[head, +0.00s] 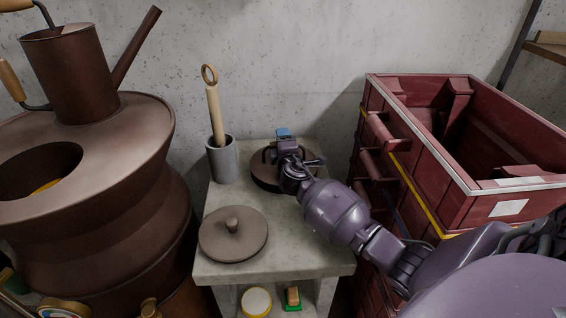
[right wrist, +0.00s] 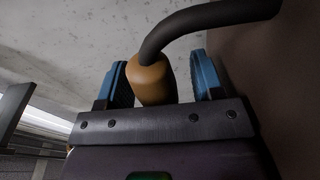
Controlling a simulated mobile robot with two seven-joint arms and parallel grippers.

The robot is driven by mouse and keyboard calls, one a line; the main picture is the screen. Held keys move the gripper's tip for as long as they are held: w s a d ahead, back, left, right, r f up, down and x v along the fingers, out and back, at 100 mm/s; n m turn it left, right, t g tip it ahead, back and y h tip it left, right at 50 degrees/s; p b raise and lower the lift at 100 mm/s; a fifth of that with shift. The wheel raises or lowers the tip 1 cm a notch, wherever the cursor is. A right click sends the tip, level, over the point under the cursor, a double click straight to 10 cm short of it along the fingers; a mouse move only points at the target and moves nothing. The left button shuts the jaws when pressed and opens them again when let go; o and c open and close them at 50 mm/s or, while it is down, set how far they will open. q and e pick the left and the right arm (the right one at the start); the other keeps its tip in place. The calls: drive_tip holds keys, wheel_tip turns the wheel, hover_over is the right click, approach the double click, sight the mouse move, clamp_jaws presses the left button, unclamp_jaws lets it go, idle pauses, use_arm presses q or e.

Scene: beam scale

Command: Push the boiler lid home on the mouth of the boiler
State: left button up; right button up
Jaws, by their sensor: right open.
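The boiler (head: 150,150) is the big brown vessel at the left of the head view; its round mouth (head: 45,165) is open, with something yellow inside. A dark round lid with a curved handle (head: 262,178) lies at the back of the concrete stand. A brown lid with a central knob (head: 233,240) lies flat nearer the front. I cannot tell which is the boiler lid. My right gripper (head: 284,134) is over the dark lid, partly hiding it. In the right wrist view its open blue fingers stand either side of a wooden grip (right wrist: 151,80) on a dark curved rod.
A grey pot (head: 222,160) with a wooden-handled tool stands at the back left of the stand (head: 275,268). A red crate (head: 425,165) stands close on the right. A brown spouted can (head: 68,75) stands on the boiler. A sponge (head: 293,297) sits below.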

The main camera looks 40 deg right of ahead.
drive_tip(key=shift+w+d, duration=0.1)
clamp_jaws()
drive_tip(key=shift+r, duration=0.1)
idle(0.4)
